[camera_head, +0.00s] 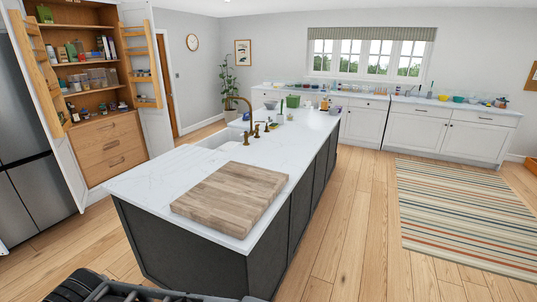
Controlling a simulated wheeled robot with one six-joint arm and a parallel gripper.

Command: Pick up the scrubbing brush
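I cannot make out a scrubbing brush for certain. Several small items stand around the brass tap (243,115) and the sink at the far part of the island (150,180), too small to tell apart. Other small items line the back counter, also too small to identify. Dark parts of my own body show at the bottom left edge. My gripper's fingers do not show.
A wooden chopping board (230,197) lies on the island's near end. Open pantry shelves (90,75) stand at the left beside a steel fridge (35,150). White cabinets (445,130) run along the back. A striped rug (465,210) and open wooden floor lie right.

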